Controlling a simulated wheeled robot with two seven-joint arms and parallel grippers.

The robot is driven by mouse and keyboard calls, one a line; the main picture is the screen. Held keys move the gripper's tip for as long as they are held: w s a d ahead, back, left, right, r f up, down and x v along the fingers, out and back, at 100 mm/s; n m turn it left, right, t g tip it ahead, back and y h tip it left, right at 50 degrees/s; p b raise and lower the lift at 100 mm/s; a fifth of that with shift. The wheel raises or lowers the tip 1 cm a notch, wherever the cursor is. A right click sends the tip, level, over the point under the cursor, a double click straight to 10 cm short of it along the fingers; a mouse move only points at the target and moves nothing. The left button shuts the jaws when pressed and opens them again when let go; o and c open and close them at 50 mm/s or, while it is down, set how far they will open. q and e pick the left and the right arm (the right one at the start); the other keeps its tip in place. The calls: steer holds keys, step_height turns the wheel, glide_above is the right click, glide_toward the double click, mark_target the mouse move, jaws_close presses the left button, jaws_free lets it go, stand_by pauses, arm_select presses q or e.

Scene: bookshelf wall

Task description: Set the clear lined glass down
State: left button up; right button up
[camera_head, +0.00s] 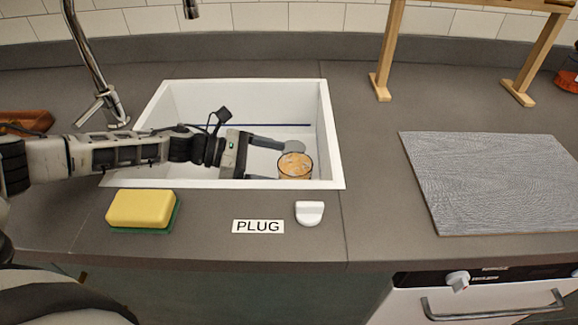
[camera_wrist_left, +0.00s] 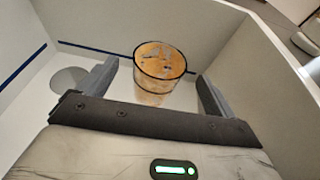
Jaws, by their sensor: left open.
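The clear lined glass (camera_head: 295,166) stands upright inside the white sink (camera_head: 158,106), near its front right corner. It has an orange-brown top or contents, and its lower part is hidden by the sink's front rim in the head view. In the left wrist view the glass (camera_wrist_left: 160,72) stands ahead of and between the two fingers, with gaps on both sides. My left gripper (camera_head: 272,160) reaches into the sink from the left and is open, with its fingers pointing at the glass. It also shows in the left wrist view (camera_wrist_left: 158,92). My right gripper is not in view.
The faucet (camera_head: 90,60) rises behind the sink's left side. A yellow and green sponge (camera_head: 142,209), a PLUG label (camera_head: 258,226) and a white plug (camera_head: 309,212) lie along the front counter. A grey board (camera_head: 490,180) lies right, near a wooden stand (camera_head: 383,60). The sink's walls surround the gripper.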

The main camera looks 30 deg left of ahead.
arm_select(q)
steer(key=shift+v, duration=1.45)
